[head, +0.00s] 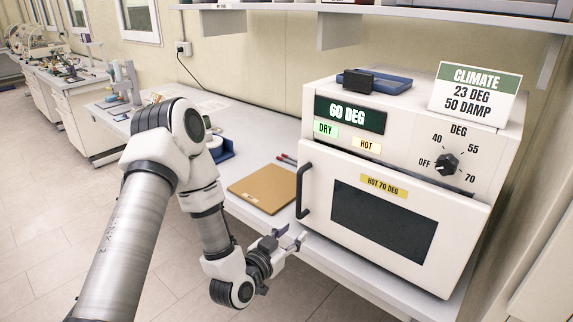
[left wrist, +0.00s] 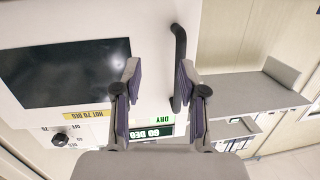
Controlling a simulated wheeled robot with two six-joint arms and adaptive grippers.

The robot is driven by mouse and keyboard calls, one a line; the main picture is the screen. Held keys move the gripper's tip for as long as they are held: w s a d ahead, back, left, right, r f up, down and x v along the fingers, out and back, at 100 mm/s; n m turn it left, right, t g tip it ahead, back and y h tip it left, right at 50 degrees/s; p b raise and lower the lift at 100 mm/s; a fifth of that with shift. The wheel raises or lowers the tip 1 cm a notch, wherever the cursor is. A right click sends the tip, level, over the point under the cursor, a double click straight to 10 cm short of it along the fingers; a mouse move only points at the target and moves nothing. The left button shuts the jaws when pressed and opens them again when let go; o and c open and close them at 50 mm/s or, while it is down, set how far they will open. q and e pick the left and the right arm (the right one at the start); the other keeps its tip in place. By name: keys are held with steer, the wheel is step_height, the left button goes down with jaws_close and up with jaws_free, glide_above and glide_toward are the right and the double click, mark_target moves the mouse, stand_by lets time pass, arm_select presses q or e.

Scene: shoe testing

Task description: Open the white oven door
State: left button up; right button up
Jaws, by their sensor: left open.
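The white oven (head: 405,122) stands on the bench at the right. Its door (head: 318,205), with a dark window and a yellow "HOT 70 DEG" label, appears shut. The black vertical handle (head: 301,190) is on the door's left side. My left gripper (head: 291,238) is open and empty, just below and in front of the handle in the head view. In the left wrist view, which is upside down, the handle (left wrist: 179,62) lies between the open fingers (left wrist: 157,82) in the picture, close to the right finger. I cannot tell whether they touch. My right gripper is out of view.
A brown board (head: 262,188) lies on the bench left of the oven, with red-tipped pens behind it. A climate sign (head: 476,90) and a blue and black item (head: 375,81) sit on the oven top. Open floor lies in front of the bench.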

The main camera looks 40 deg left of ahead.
arm_select(q)
steer(key=n+t+y+p, duration=0.1)
steer(key=n, duration=0.1)
glide_toward(298, 187)
steer(key=w, duration=0.5)
steer(key=w+p, duration=0.1)
steer(key=w, duration=0.1)
steer(key=w+a, duration=0.1)
steer(key=w, duration=0.1)
steer(key=shift+w+f+p, duration=0.15)
steer(key=shift+w+p, duration=0.25)
steer(key=shift+w+a, duration=0.1)
steer(key=shift+w, duration=0.3)
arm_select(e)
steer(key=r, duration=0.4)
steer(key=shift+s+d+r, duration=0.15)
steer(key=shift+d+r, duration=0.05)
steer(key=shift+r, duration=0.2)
arm_select(q)
jaws_close()
